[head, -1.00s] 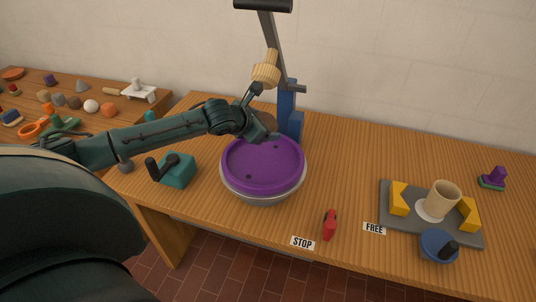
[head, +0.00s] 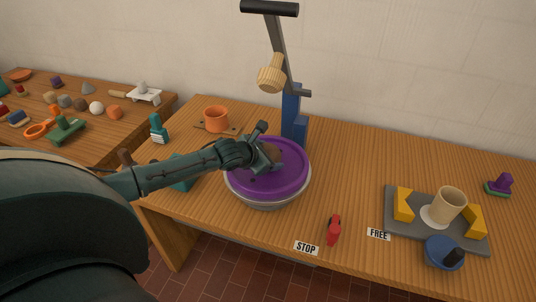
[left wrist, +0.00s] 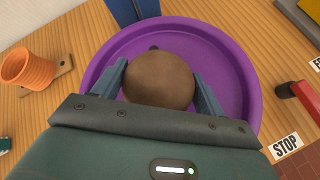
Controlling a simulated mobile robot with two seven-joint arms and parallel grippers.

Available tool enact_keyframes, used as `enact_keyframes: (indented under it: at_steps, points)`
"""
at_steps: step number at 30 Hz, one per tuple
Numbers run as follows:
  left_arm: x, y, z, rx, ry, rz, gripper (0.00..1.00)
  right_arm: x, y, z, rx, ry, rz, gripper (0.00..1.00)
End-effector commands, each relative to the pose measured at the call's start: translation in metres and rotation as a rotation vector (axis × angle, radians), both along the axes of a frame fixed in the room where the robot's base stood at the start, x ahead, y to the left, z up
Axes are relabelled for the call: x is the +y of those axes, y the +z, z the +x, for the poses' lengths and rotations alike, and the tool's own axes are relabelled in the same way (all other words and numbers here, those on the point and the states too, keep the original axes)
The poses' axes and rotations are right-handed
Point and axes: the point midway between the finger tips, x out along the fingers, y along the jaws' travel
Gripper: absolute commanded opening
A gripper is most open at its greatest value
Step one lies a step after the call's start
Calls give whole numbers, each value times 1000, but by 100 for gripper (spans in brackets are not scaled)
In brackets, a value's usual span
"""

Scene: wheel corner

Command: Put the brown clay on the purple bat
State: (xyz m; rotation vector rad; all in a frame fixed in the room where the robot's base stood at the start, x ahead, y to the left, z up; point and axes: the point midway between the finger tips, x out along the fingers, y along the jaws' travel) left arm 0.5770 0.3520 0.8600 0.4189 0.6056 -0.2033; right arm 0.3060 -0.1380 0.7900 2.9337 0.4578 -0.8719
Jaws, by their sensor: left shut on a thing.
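The brown clay (left wrist: 158,79) is a round ball between the two fingers of my left gripper (left wrist: 160,88) in the left wrist view. In the head view the clay (head: 273,153) shows partly behind my left gripper (head: 266,157). The gripper is shut on the clay, over the purple bat (head: 290,184). The bat is a round purple disc with a raised rim on a grey wheel, and it fills the background of the left wrist view (left wrist: 232,72). I cannot tell whether the clay touches the bat. My right gripper is not in view.
A blue post with a lever and wooden knob (head: 272,74) stands behind the bat. An orange cup (head: 215,119) is at back left. A red piece (head: 334,230) lies in front right. A grey tray (head: 415,229) with yellow blocks and a beige cup is at right.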

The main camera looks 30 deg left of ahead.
Motion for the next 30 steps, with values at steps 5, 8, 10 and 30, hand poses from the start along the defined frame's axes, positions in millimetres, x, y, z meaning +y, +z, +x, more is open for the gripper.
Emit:
enact_keyframes:
  at_steps: [5, 8, 10, 30]
  points:
    - [0, -1, 0, 1, 0, 0, 83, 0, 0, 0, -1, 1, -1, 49]
    - [0, -1, 0, 1, 0, 0, 91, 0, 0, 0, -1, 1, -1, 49]
    - [0, -1, 0, 1, 0, 0, 94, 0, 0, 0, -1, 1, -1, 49]
    - [6, 43, -59, 1, -2, 8, 94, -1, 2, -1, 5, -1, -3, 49]
